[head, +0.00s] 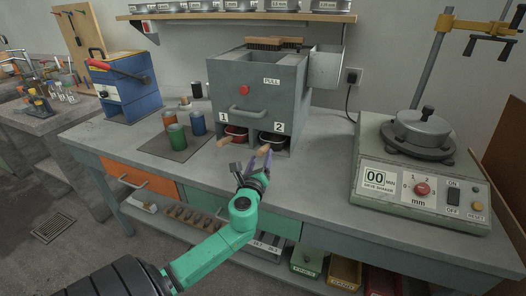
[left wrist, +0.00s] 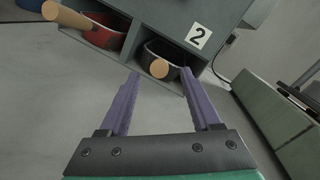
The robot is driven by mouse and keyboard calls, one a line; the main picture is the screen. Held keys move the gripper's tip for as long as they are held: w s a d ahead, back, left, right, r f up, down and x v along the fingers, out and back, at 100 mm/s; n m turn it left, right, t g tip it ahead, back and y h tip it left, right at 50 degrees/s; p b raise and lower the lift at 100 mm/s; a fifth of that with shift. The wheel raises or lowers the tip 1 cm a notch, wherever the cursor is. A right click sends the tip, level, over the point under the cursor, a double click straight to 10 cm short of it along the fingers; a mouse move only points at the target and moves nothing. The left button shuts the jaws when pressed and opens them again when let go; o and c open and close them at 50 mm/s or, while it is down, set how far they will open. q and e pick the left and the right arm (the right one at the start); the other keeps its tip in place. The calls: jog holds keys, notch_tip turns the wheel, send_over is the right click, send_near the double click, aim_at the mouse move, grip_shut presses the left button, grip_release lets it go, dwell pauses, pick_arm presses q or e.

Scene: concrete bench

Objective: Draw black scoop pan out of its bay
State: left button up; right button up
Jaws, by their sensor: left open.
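The black scoop pan (head: 272,138) sits in bay 2 of the grey box (head: 258,85), its wooden handle (head: 264,149) pointing out toward me. In the left wrist view the round handle end (left wrist: 159,69) shows just ahead of my fingertips, a little left of centre between them, with the dark pan (left wrist: 177,57) behind it in the bay. My left gripper (head: 251,161) is open and empty, its purple fingers spread in front of bay 2. The wrist view also shows the fingers apart (left wrist: 160,80). My right gripper is not in view.
A red pan (head: 236,131) with a wooden handle (head: 225,141) stands in bay 1, just left. Coloured cans (head: 177,136) stand on a dark mat (head: 160,148). A sieve shaker (head: 424,180) is at right. The bench front (head: 320,205) is clear.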

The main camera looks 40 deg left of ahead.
aim_at(263, 150)
pick_arm(q)
jog(key=x, duration=0.4)
jog(key=shift+w+a, duration=0.15)
jog(key=shift+w, duration=0.1)
grip_shut()
dwell(1.2)
